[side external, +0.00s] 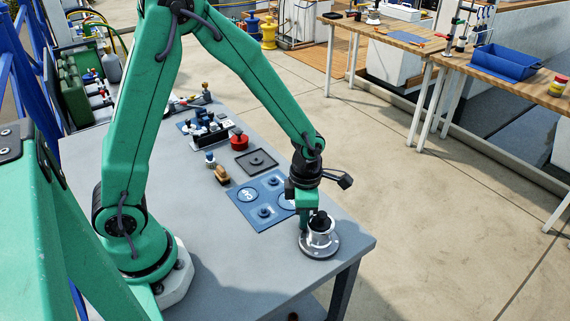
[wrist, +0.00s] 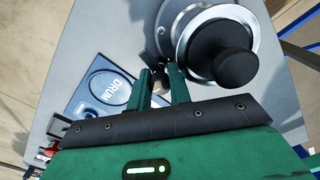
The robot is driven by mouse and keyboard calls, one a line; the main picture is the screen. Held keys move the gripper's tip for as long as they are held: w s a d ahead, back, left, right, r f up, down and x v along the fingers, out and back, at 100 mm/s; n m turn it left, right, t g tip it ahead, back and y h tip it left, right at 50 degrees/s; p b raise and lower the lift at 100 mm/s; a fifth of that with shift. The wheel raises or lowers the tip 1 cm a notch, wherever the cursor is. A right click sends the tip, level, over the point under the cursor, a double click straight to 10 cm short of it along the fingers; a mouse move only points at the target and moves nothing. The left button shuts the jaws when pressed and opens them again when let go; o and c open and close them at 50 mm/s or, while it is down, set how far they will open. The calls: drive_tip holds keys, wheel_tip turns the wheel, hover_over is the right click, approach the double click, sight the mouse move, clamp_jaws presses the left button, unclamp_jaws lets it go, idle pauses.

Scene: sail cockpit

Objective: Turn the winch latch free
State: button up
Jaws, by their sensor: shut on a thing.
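The winch (side external: 319,241) is a silver drum on a round flange with a black knob on top. It stands near the table's front right corner. In the wrist view the winch (wrist: 246,22) fills the upper right, its black knob (wrist: 232,62) nearest the camera. A small dark latch (wrist: 149,58) shows at the winch's left side. My gripper (wrist: 162,76) has its two green fingers beside the drum, with the latch at their tips. The fingers are shut on it, though the contact is partly hidden. In the side view my gripper (side external: 304,222) is low beside the winch.
A blue mat (side external: 245,212) with round outlines lies left of the winch; its "DRUM" outline (wrist: 112,88) shows in the wrist view. A dark square tray (side external: 256,162), a red-topped part (side external: 239,140) and a wooden-handled brush (side external: 221,175) lie farther back. The table's right edge is close.

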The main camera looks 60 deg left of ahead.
drive_tip(key=shift+n, duration=1)
drive_tip(key=o, duration=0.6)
drive_tip(key=shift+c, duration=0.2)
drive_tip(key=shift+r, duration=0.1)
drive_tip(key=shift+r, duration=3.4)
drive_tip(key=shift+r, duration=0.1)
